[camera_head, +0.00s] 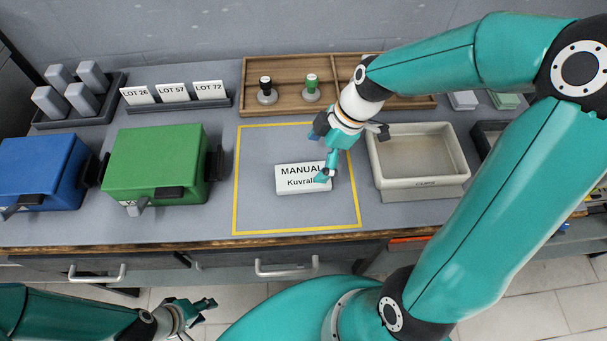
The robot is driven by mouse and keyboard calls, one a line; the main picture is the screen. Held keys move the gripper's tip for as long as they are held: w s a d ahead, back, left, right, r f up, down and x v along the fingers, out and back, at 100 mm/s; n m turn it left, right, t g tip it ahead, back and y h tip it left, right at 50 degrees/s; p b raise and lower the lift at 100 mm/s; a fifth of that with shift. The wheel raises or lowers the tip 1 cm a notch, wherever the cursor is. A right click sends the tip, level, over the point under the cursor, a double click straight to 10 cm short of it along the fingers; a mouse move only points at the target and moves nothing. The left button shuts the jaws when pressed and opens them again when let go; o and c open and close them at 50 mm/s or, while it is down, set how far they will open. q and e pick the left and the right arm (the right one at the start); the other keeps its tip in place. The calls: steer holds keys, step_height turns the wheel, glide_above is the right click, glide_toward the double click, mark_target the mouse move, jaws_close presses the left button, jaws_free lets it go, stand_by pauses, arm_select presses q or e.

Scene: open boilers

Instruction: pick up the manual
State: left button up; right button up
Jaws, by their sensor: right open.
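The manual (293,180) is a small white block with "MANUAL Kuvrala" printed on it, the last letters partly covered. It lies inside the yellow outlined square on the grey bench. My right gripper (325,155) is open and reaches down over the manual's right part, with one fingertip in front of its right end. I cannot tell whether the fingers touch it. My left gripper (205,307) is low at the front, off the bench and far from the manual; its fingers look apart and hold nothing.
A green box (155,160) and a blue box (40,165) stand to the left. A beige tray (420,190) stands right of the square. A wooden rack (285,68) with a black-topped and a green-topped stamp is behind. Lot cards (173,92) stand at back left. The square's left part is clear.

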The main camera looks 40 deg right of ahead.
mark_target(304, 176)
steer(key=shift+a+p+x, duration=0.15)
steer(key=shift+x, duration=1.45)
steer(key=shift+a+p+x, duration=0.1)
steer(key=shift+p+x, duration=0.05)
steer(key=shift+x, duration=1.5)
steer(key=shift+s+r, duration=0.1)
steer(key=shift+s, duration=0.15)
steer(key=c, duration=1.3)
steer(key=shift+o, duration=0.2)
